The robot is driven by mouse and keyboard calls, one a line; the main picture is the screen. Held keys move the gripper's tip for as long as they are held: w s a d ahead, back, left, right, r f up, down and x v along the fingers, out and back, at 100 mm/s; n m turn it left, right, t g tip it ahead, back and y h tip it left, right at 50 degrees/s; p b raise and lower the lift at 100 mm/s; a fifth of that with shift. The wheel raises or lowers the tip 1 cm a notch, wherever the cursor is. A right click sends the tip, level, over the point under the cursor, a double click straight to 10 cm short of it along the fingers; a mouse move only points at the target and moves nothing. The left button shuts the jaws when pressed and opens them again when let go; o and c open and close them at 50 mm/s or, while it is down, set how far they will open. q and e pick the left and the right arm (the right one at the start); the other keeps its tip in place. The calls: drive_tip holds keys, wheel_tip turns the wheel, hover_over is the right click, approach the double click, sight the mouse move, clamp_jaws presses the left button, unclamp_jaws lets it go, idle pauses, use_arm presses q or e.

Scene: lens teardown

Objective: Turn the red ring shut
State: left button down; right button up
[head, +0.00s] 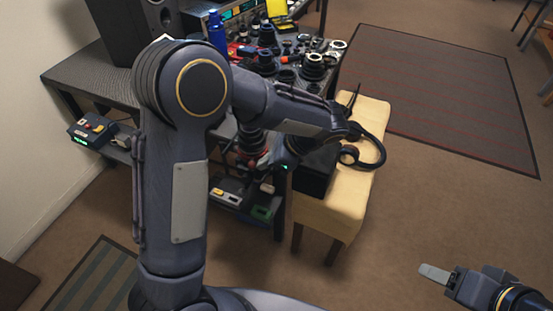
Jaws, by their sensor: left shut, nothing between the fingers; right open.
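A small red band, perhaps the red ring (264,157), shows low on a dark lens-like body (250,139) near the table's front edge. My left arm crosses in front and hides much of it. My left gripper (262,166) is at the end of the bent wrist, close beside the red band. It looks shut with nothing in it; I cannot tell whether it touches the band. My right gripper (435,273) is at the lower right, over the floor, open and empty, far from the table.
The dark table (95,72) holds several black lens parts (313,65), a blue bottle (217,30), a yellow case (279,12) and a speaker (133,30). A yellow-covered bench (345,200) with headphones (372,150) stands to its right. Floor is open at right.

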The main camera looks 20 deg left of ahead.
sight(249, 166)
use_arm(q)
drive_tip(key=shift+s+a+m+t, duration=0.4)
drive_tip(key=shift+m+t, duration=0.2)
drive_tip(key=shift+m, duration=0.2)
use_arm(e)
drive_tip(key=shift+s+a+r, duration=0.2)
idle(0.4)
use_arm(q)
drive_tip(key=shift+a, duration=0.1)
drive_tip(key=shift+s+a+m+t+p, duration=0.25)
drive_tip(key=shift+m+t, duration=0.1)
drive_tip(key=shift+m, duration=0.2)
drive_tip(key=shift+s+a+m+t+p, duration=0.1)
drive_tip(key=shift+s+a+m+t, duration=0.2)
drive_tip(key=shift+m, duration=0.25)
drive_tip(key=shift+s+a+m+t, duration=0.2)
drive_tip(key=shift+a+m+t, duration=0.6)
drive_tip(key=shift+m, duration=0.4)
drive_tip(key=m+t, duration=0.1)
drive_tip(key=a+m+h, duration=0.1)
drive_tip(key=shift+s+a+m+t, duration=0.15)
drive_tip(key=shift+a+m+t, duration=0.1)
drive_tip(key=shift+m+t, duration=0.1)
use_arm(e)
drive_tip(key=shift+s+a, duration=0.15)
use_arm(q)
drive_tip(key=shift+w+d, duration=0.55)
drive_tip(key=shift+w, duration=0.05)
use_arm(e)
drive_tip(key=shift+r, duration=0.15)
